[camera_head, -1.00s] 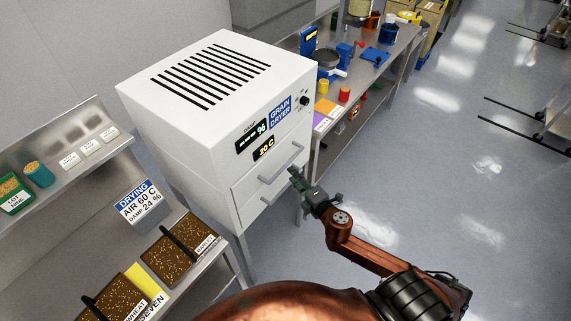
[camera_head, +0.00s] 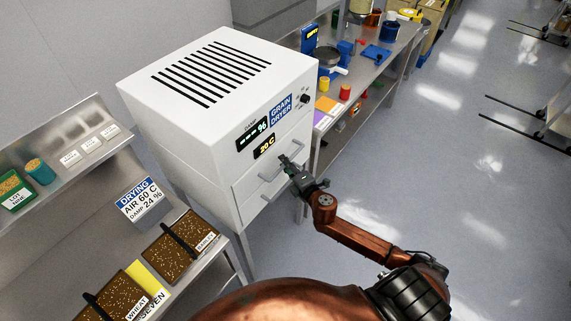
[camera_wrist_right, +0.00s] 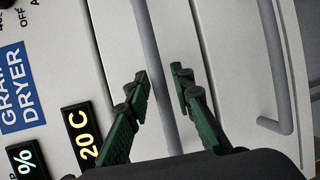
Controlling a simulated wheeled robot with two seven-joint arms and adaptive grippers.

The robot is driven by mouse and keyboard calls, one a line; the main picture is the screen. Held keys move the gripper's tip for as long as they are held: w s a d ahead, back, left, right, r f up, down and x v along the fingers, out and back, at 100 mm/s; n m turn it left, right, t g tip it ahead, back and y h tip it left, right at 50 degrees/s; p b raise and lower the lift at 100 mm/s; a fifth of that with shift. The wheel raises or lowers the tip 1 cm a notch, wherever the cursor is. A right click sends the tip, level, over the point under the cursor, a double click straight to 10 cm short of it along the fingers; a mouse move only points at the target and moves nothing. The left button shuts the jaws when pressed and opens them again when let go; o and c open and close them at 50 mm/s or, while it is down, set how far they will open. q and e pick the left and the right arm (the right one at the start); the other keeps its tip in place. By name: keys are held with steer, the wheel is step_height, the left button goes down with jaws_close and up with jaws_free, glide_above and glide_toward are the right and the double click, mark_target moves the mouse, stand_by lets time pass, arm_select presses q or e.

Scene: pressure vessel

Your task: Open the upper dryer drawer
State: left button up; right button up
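The white grain dryer (camera_head: 190,135) stands on a metal table, both its drawers shut. The upper drawer's grey bar handle (camera_head: 269,175) runs along its front below the 20 C display. The lower drawer's handle (camera_wrist_right: 278,75) lies to the right there, clear of the fingers. My left gripper is not in view.
A metal bench with grain trays (camera_head: 180,246) and a drying sign (camera_head: 141,204) stands at the left. A workbench with a scale (camera_head: 328,58) and coloured blocks runs behind the dryer's right side. The floor (camera_head: 440,190) at the right is open.

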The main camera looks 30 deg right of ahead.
jaws_close()
steer(key=shift+s, duration=0.1)
stand_by(0.4)
